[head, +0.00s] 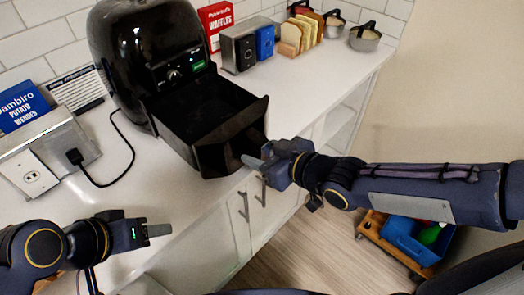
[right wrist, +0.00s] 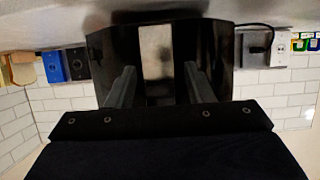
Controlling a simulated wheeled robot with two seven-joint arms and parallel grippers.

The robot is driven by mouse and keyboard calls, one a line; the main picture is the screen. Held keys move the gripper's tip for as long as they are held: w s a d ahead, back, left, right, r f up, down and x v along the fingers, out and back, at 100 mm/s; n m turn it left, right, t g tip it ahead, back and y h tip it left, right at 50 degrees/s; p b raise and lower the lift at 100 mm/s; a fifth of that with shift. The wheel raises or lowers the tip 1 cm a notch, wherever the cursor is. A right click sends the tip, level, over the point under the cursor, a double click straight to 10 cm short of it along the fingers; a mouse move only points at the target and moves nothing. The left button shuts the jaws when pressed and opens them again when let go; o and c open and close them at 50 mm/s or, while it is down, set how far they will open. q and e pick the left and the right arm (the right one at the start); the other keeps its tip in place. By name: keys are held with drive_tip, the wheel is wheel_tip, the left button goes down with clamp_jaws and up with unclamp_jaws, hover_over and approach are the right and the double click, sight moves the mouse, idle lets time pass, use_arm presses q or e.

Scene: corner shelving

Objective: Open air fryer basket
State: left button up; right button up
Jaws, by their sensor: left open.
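The black air fryer (head: 150,50) stands on the white counter with a lit green display. Its basket (head: 205,120) is pulled well out, and the inside shows from above. My right gripper (head: 250,163) is at the basket's front, by the handle side. In the right wrist view its two fingers (right wrist: 158,85) are apart, pointing at the glossy dark basket front (right wrist: 225,70). A pale strip shows between them; contact with the handle cannot be told. My left gripper (head: 158,230) is open and empty at the counter's front edge, away from the fryer.
A metal box with an outlet (head: 35,175) and a plugged-in black cord lies left of the fryer. Cabinet doors (head: 270,205) are below the counter. A wheeled crate (head: 410,240) is on the floor.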

use_arm(q)
drive_tip(key=shift+r+p, duration=0.25)
drive_tip(key=shift+p, duration=0.05)
use_arm(e)
drive_tip(key=shift+s+d+r, duration=0.2)
drive_tip(key=shift+d+r, duration=0.05)
drive_tip(key=shift+r, duration=0.05)
drive_tip(key=p+v, duration=0.4)
drive_tip(key=v, duration=0.2)
drive_tip(key=shift+s+d+r, duration=0.1)
drive_tip(key=shift+d, duration=0.05)
use_arm(q)
wheel_tip(320, 180, up, 4)
drive_tip(key=shift+r, duration=0.2)
use_arm(e)
drive_tip(key=shift+s+d, duration=0.25)
drive_tip(key=shift+s, duration=0.1)
drive_tip(key=shift+w, duration=0.1)
